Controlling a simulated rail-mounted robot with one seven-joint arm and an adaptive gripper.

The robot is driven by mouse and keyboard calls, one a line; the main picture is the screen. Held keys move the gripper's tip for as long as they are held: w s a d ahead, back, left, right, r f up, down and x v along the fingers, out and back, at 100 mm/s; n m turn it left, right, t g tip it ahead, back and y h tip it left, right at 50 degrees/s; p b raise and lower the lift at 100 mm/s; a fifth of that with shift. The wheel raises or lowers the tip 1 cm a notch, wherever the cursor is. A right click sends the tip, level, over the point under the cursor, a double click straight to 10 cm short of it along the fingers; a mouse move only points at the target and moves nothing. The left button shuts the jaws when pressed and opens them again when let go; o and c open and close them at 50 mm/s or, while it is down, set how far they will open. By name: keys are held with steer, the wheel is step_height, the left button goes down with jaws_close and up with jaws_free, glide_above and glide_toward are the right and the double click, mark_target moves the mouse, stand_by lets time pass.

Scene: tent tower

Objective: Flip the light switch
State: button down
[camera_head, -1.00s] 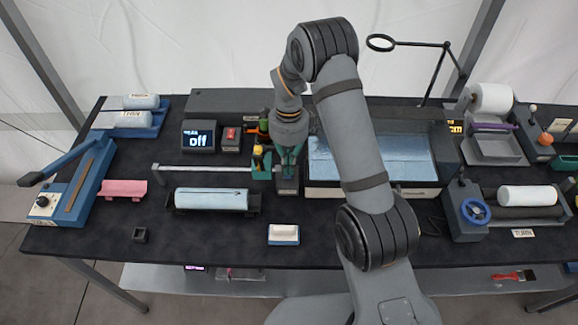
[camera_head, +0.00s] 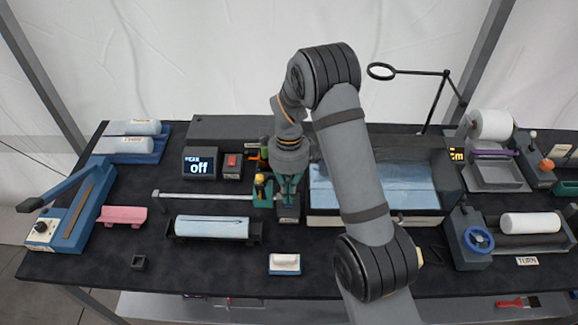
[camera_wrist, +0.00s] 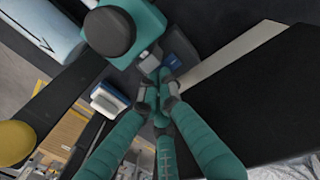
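A small box with a red switch (camera_head: 231,161) stands at the back, just right of a display (camera_head: 199,164) that reads "off". I cannot tell if this is the light switch. My gripper (camera_head: 289,192) is low over the table, to the right of this box and in front of it, beside the right end of a metal rail. In the wrist view its teal fingers (camera_wrist: 157,92) converge and their tips look closed together, with nothing clearly held. A grey box with a blue label (camera_wrist: 173,62) is just beyond the tips, partly hidden by them.
A teal block with a dark knob (camera_wrist: 118,32) is close beside my fingertips. The metal rail (camera_head: 205,197) runs left from there. A tray with a pale blue surface (camera_head: 415,185) is to the right.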

step_height(320, 180, up, 13)
steer(key=w+b, duration=0.1)
steer(key=w, duration=0.1)
steer(key=shift+d+f, duration=0.2)
steer(key=shift+d, duration=0.05)
